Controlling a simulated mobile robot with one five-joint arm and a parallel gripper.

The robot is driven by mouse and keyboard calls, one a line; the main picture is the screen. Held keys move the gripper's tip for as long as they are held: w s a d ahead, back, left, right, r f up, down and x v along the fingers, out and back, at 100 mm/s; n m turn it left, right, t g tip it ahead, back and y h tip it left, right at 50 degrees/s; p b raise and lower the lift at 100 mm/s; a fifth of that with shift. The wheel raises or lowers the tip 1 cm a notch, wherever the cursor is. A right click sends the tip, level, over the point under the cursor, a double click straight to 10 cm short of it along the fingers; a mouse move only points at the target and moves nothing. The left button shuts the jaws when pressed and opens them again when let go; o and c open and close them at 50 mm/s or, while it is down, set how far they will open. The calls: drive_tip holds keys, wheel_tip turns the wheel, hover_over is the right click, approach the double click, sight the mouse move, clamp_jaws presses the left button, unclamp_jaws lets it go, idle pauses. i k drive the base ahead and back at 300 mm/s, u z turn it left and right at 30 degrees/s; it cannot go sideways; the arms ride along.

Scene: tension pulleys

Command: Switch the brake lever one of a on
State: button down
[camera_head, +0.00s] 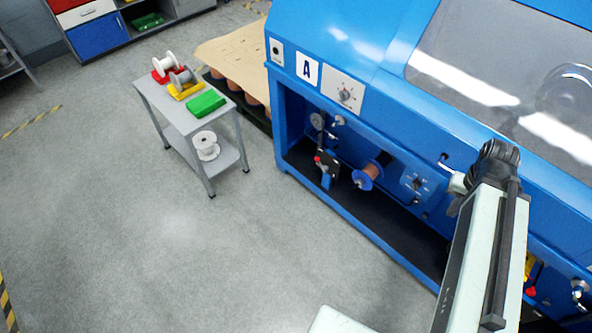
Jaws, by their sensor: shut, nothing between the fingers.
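The blue machine (296,120) fills the right half of the head view, with a label "A" (307,69) at its upper left front. In the open bay below the label is a black block with a small red knob (318,160), which may be a brake lever. I cannot tell its on or off position. A grey pulley (317,120) and a spool with blue flanges (367,175) are near it. My arm rises at the right in front of the machine, right of this bay. My gripper cannot be made out; the arm's dark joint hides what lies behind it.
A dial panel (343,91) is right of the label. A blue switch box (416,184) is further right in the bay. The floor in front is clear.

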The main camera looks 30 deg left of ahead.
sight(324, 168)
drive_tip(key=u, duration=1)
drive_tip(key=k, duration=0.55)
drive_tip(key=u, duration=0.75)
drive_tip(key=i, duration=1.05)
drive_tip(key=u, duration=0.8)
drive_tip(key=i, duration=1.35)
drive_tip(key=z, duration=0.7)
drive_tip(key=k, duration=0.85)
drive_tip(key=z, duration=0.15)
drive_tip(key=i, duration=0.4)
